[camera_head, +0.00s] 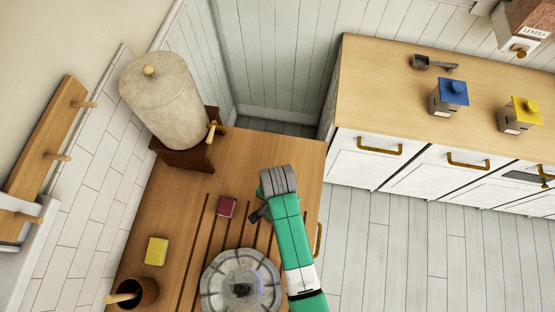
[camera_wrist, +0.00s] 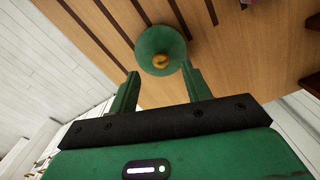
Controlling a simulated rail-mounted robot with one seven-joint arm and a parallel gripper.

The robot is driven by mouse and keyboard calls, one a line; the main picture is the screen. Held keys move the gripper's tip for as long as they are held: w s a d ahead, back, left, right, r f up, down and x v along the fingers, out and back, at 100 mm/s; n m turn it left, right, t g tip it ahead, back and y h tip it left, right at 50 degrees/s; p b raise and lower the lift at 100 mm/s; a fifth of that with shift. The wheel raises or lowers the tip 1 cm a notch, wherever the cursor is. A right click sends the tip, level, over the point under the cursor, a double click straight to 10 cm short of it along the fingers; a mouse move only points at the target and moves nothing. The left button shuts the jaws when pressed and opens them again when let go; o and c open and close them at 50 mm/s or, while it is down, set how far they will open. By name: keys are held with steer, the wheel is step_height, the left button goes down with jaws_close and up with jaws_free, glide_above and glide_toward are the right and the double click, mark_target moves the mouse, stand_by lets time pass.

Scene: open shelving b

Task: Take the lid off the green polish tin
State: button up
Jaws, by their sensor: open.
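The green polish tin (camera_wrist: 150,38) shows in the wrist view from above as a round green top with a small golden knob (camera_wrist: 161,61) on it. The body below the top is hardly visible, so its height is unclear. My gripper (camera_wrist: 160,70) is open, its two green fingers pointing at the tin from either side of its near edge. I see no clear contact, and nothing is held. In the head view my green arm reaches over the wooden counter (camera_head: 180,215), and the tin does not show there.
On the counter stand a maroon block (camera_head: 227,207), a yellow block (camera_head: 156,251), a brown pot (camera_head: 134,294) and a large pale urn (camera_head: 165,105) with a tap. Across the floor, another counter (camera_head: 385,85) holds blue-topped (camera_head: 450,95) and yellow-topped (camera_head: 520,115) boxes.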

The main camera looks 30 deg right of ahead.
step_height(320, 180, down, 5)
steer(key=shift+f, duration=0.1)
steer(key=c, duration=1)
steer(key=shift+c, duration=0.2)
step_height(320, 180, up, 4)
steer(key=shift+w, duration=0.1)
steer(key=s+a+r, duration=0.1)
steer(key=s+a, duration=0.7)
steer(key=s, duration=0.5)
steer(key=shift+s+a+b, duration=0.25)
steer(key=shift+a+b, duration=0.15)
steer(key=shift+b, duration=0.05)
